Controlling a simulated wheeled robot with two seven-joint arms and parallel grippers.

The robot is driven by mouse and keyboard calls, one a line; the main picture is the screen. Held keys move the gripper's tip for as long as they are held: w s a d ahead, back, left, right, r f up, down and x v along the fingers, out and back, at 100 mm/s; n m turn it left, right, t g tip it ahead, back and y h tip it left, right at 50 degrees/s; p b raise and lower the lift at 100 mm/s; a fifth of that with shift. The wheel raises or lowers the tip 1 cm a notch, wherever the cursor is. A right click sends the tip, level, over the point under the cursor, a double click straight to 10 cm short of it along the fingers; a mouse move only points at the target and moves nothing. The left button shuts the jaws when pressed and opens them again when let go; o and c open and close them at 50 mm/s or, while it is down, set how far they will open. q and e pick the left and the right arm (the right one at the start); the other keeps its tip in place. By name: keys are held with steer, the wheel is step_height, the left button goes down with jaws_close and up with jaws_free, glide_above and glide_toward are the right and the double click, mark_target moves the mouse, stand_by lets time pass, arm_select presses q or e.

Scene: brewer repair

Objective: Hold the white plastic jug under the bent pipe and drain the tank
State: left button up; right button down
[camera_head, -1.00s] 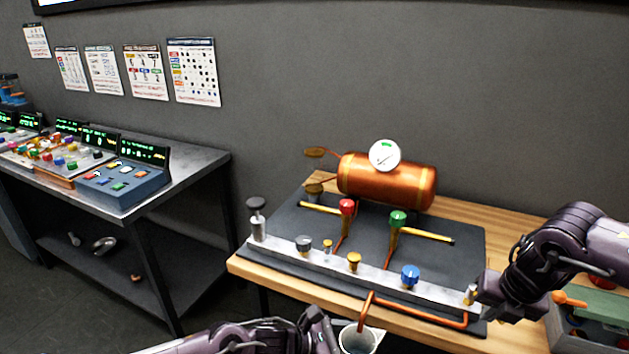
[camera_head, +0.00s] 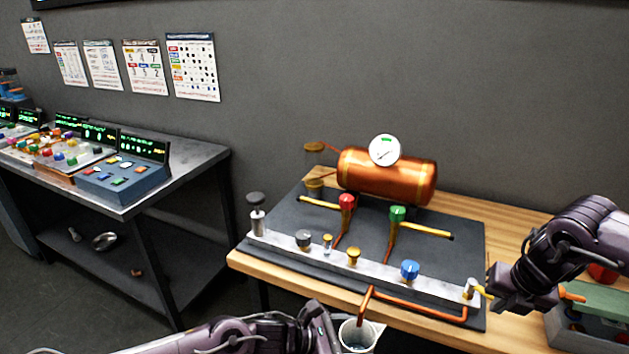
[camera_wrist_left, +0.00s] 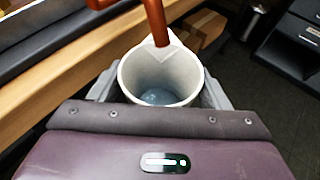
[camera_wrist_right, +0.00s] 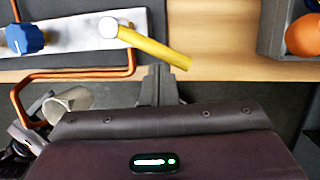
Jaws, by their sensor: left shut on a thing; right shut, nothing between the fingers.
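The white plastic jug (camera_head: 352,338) is upright under the open end of the bent copper pipe (camera_head: 367,302). My left gripper (camera_wrist_left: 160,92) is shut around the jug, one finger on each side. In the left wrist view the pipe end is at the jug's mouth and a little bluish liquid seems to lie at the bottom. The copper tank (camera_head: 388,178) lies at the back of the board. My right gripper (camera_wrist_right: 160,76) is shut and empty, just beside the yellow lever (camera_wrist_right: 155,48) at the right end of the metal bar.
The metal bar (camera_head: 330,258) carries several knobs, one blue (camera_head: 410,270). Red (camera_head: 346,202) and green (camera_head: 397,214) valves stand behind it. A bin (camera_wrist_right: 272,30) with an orange thing stands right of my right gripper. A table with control panels (camera_head: 125,180) is at left.

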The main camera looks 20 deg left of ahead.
steer(key=shift+w+d, duration=0.4)
steer(key=shift+w, duration=0.05)
steer(key=shift+w+d, duration=0.1)
steer(key=shift+w, duration=0.05)
steer(key=shift+w+d, duration=0.25)
steer(key=shift+w, duration=0.15)
stand_by(0.3)
